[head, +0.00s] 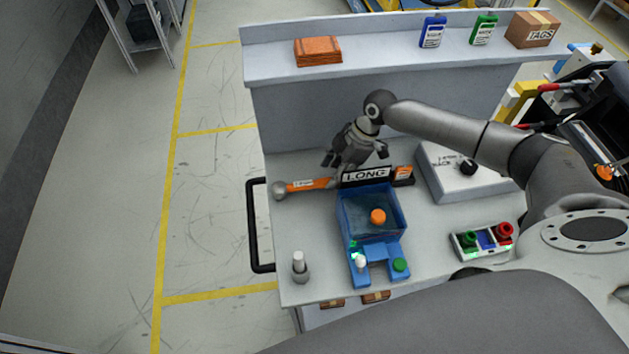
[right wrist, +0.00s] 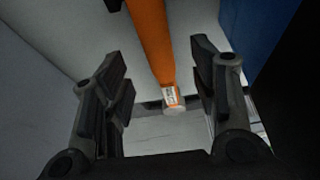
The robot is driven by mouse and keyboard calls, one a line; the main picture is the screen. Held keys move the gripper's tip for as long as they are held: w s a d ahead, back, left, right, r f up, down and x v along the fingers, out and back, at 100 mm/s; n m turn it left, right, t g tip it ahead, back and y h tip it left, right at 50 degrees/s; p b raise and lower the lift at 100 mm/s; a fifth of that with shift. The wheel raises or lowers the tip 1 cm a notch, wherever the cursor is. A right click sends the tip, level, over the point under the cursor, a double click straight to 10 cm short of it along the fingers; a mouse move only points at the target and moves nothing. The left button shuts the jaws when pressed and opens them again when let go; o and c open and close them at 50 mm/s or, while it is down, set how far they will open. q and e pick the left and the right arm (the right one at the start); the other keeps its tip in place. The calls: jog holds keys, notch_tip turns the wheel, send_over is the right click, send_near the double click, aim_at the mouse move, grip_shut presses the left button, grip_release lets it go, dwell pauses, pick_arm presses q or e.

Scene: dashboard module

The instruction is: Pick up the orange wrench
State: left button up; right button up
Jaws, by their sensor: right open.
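In the right wrist view, an orange bar (right wrist: 152,45) with a white label and a grey end runs between my finger pads, apart from both. My right gripper (head: 352,163) is open above and behind the bench items, its fingers pointing down. It also shows open in the right wrist view (right wrist: 160,80). My left gripper is not in view.
A blue bin (head: 350,222) with an orange button stands just in front of the LONG sign (head: 366,176). A grey box (head: 452,175) is to the right, with a button panel (head: 482,241) nearer. A raised shelf (head: 390,48) runs along the back.

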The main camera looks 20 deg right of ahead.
aim_at(329, 179)
jog(key=shift+p+x, duration=0.4)
jog(key=shift+x, duration=1.5)
jog(key=shift+r, duration=0.1)
grip_shut()
